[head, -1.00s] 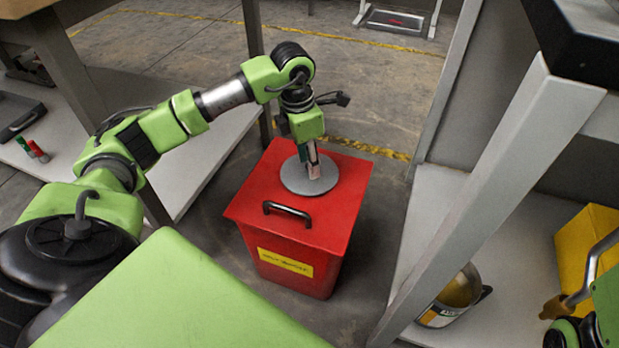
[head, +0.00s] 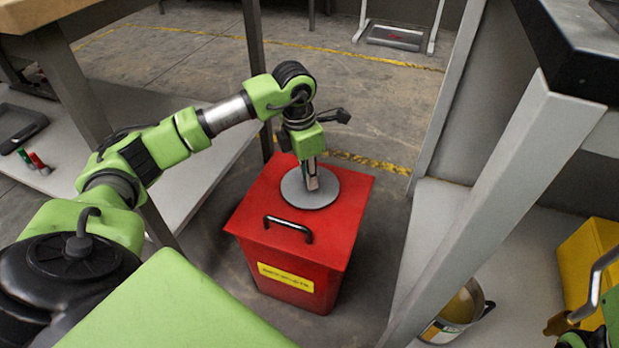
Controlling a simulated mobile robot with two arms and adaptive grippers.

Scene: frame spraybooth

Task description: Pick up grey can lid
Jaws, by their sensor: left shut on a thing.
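The grey can lid (head: 325,196) is a flat round disc at the top of the red bin, near the middle of the head view. My left gripper (head: 312,184) points down onto the lid from above and is shut on it near its centre. The gripper hides part of the lid's middle. Whether the lid touches the bin top or sits slightly above it, I cannot tell. Only a small part of my right arm shows at the right edge; its gripper's fingers cannot be made out.
The red bin (head: 300,265) has a black handle (head: 288,228) and a yellow label. A grey table leg (head: 490,205) stands to its right. An open can (head: 457,312) and a yellow box (head: 588,262) sit on the lower right shelf. A left shelf (head: 190,185) is close by.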

